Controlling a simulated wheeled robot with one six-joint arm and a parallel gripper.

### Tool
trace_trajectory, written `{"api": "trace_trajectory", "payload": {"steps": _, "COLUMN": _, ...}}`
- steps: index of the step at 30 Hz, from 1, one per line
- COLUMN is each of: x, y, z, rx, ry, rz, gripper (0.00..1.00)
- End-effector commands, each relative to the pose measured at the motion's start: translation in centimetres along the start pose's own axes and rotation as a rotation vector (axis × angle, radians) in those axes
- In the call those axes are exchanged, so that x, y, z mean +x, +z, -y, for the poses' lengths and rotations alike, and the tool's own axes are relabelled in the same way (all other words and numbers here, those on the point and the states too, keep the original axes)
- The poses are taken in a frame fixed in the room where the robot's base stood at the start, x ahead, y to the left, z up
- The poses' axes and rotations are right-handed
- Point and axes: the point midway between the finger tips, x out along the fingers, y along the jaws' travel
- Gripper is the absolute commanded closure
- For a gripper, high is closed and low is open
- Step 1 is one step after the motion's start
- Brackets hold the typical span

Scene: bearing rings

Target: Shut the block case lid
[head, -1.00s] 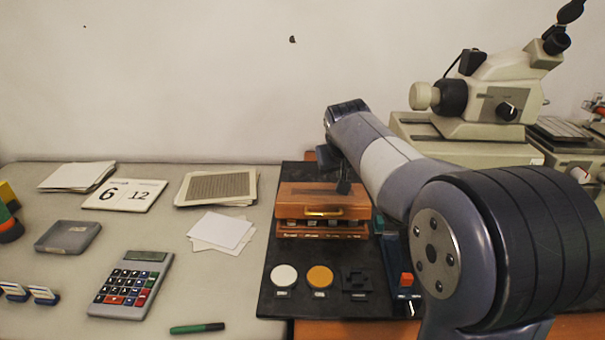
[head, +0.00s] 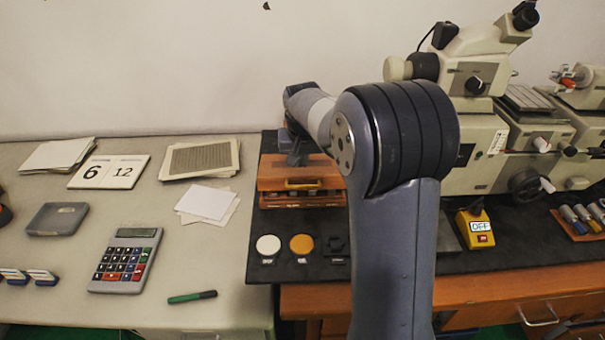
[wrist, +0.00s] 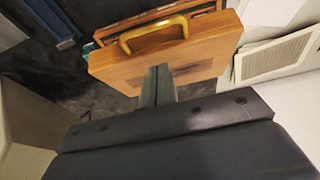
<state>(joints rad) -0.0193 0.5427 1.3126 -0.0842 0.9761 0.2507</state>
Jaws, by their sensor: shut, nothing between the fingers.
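The block case (head: 301,202) is a wooden box on the black mat. Its orange-brown lid (head: 275,172) with a brass handle (head: 301,184) slopes over it, and a dark gap shows blocks under the front edge, so it stands partly open. In the wrist view the lid (wrist: 125,69) and handle (wrist: 155,32) lie just beyond the fingers. My gripper (head: 297,160) is shut and empty at the rear middle of the lid; in the wrist view its fingertips (wrist: 158,70) overlap the lid's edge. I cannot tell whether they touch it.
White and orange discs (head: 268,245) lie in front of the case. Paper sheets (head: 208,203) and a calculator (head: 125,260) are on the grey table to the left. A microscope (head: 470,65) and a yellow switch box (head: 476,228) stand to the right. My arm hides the mat right of the case.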

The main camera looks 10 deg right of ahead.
Motion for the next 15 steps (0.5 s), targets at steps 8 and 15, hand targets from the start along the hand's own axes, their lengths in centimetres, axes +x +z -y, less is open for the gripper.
{"api": "trace_trajectory", "payload": {"steps": 8, "x": 2.9, "y": 2.2, "z": 0.0, "rx": -0.001, "ry": 0.001, "rz": 0.001, "gripper": 1.0}}
{"api": "trace_trajectory", "payload": {"steps": 15, "x": 3.6, "y": 2.8, "z": 0.0, "rx": -0.001, "ry": 0.0, "rz": -0.001, "gripper": 1.0}}
